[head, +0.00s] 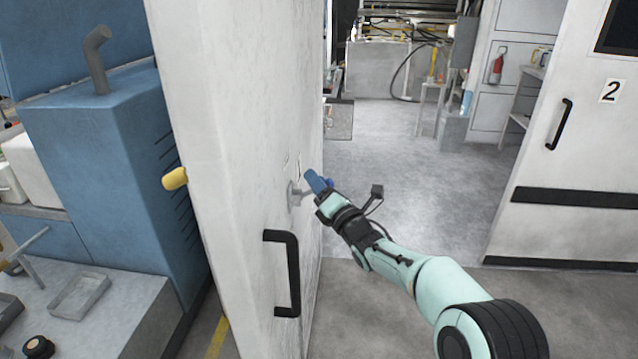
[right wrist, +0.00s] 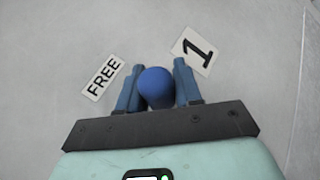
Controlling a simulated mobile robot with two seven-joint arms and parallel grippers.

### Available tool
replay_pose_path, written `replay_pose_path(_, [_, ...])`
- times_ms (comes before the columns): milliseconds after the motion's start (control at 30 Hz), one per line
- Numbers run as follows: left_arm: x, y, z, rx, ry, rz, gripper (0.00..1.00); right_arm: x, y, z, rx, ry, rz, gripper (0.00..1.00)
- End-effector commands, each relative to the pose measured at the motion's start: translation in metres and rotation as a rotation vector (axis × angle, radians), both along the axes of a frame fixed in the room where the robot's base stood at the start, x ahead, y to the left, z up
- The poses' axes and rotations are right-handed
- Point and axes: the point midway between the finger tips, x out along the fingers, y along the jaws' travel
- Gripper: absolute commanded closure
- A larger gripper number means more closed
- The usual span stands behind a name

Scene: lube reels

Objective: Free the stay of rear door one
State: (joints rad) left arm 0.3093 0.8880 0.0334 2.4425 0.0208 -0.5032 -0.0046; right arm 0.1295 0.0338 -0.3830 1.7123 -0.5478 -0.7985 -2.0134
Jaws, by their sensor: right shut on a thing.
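The open white door (head: 255,120) stands edge-on left of centre, with a black handle (head: 290,275) on its face. A grey lever mount (head: 293,194) sits on that face above the handle. My right gripper (head: 318,184) is at this lever. In the right wrist view, my right gripper (right wrist: 157,80) is shut on a blue knob (right wrist: 156,90), with a finger on either side. A "FREE" label (right wrist: 102,78) lies left of the knob and a "1" label (right wrist: 196,51) lies right of it. The lever behind the knob is mostly hidden. My left gripper is not in view.
A yellow knob (head: 175,179) sticks out at the door's left edge. A blue machine housing (head: 120,150) stands to the left. Another white door (head: 585,150) marked "2" is at the right. The grey floor (head: 390,170) between the doors is clear.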

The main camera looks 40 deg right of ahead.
Motion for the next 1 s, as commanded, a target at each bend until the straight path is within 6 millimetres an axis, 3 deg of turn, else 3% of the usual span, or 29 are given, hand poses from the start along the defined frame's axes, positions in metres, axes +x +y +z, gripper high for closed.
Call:
replay_pose_path(167, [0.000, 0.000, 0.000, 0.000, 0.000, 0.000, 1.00, 0.001, 0.001, 0.000, -0.004, 0.001, 0.003, 1.00])
replay_pose_path(200, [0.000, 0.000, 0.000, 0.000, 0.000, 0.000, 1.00, 0.001, 0.001, 0.000, -0.004, 0.001, 0.003, 0.59])
replay_pose_path(267, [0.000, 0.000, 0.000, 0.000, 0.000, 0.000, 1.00, 0.000, 0.001, 0.000, -0.004, 0.001, 0.002, 0.45])
replay_pose_path(667, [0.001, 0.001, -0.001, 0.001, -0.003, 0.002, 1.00, -0.008, 0.001, -0.001, -0.001, -0.001, 0.000, 0.45])
replay_pose_path(1000, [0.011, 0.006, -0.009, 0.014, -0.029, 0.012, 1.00, -0.073, 0.016, -0.017, 0.000, -0.001, -0.001, 0.45])
